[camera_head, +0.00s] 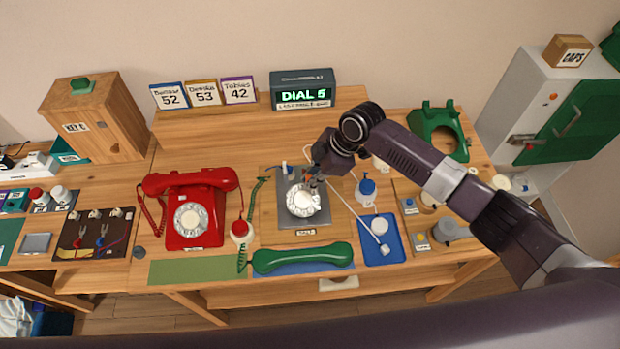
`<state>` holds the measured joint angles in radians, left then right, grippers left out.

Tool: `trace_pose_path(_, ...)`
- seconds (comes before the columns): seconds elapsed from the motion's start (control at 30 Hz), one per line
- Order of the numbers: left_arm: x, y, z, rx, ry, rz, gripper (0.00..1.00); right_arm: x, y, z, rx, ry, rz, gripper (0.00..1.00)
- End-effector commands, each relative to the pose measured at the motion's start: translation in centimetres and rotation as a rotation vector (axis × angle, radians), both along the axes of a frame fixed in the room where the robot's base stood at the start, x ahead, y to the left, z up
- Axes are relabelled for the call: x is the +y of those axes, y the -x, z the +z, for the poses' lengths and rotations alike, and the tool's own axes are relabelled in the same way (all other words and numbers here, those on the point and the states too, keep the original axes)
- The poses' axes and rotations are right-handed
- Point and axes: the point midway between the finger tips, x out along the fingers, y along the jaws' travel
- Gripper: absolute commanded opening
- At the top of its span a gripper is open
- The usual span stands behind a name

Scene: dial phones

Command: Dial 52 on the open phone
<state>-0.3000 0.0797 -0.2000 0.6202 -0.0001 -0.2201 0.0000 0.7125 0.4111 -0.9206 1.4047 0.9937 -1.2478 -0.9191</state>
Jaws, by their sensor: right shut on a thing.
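The open phone's white dial (300,203) sits on a grey plate (298,224) at the middle of the table. My right gripper (316,183) reaches down from the right to the dial's upper right rim and is shut there. Its fingertips are small and partly hidden by the gripper body. The green handset (303,258) lies in front of the plate. The green phone housing (437,131) stands apart at the back right. The display box (303,93) reads "DIAL 5", with a smaller line below. My left gripper is not in view.
A red phone (189,209) stands left of the plate. Cards (203,94) reading 52, 53 and 42 stand behind. A blue tray (382,254) and a wooden tray (415,249) are at the right, under or near my right arm. A wooden box (98,115) stands back left.

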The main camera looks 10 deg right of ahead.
Motion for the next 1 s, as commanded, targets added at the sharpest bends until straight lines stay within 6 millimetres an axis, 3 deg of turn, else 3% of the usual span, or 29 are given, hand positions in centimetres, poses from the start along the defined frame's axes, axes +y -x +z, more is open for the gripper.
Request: trace_pose_path(1.0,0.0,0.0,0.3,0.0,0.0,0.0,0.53,-1.0,0.5,-0.8,0.001,0.0,-0.001,0.0)
